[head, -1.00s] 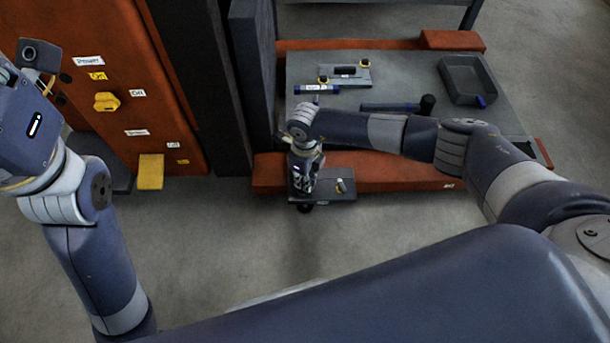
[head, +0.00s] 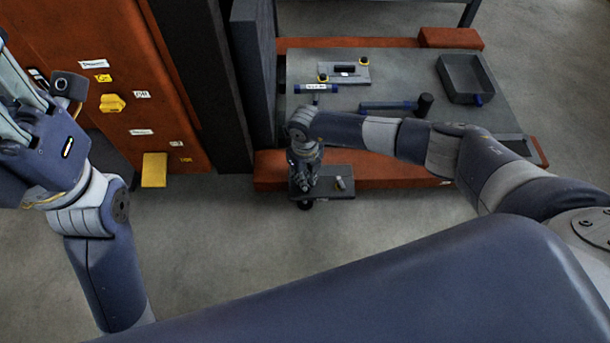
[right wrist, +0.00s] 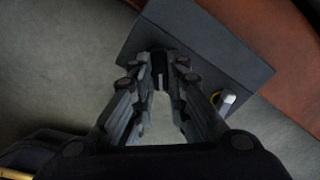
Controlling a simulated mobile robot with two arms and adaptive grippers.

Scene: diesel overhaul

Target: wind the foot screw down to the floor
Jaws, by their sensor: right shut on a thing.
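My right gripper (head: 304,188) points down at a small dark grey plate (head: 332,186) that juts from the front of the red base. In the right wrist view its fingers (right wrist: 160,75) are closed on the dark head of the foot screw (right wrist: 159,60) at the plate's edge. The rest of the screw is mostly hidden by the hand. A dark round foot (head: 305,205) shows just below the plate's front edge; its gap to the floor cannot be judged. My left gripper (head: 22,110) is at the far left, partly cut off, away from the plate.
A small pale piece with a yellow ring (head: 341,184) is on the plate. The grey bench top (head: 430,125) behind holds a tray (head: 466,80), a hammer-like tool (head: 395,105) and a bracket. A red cabinet (head: 120,60) stands left. The floor in front is clear.

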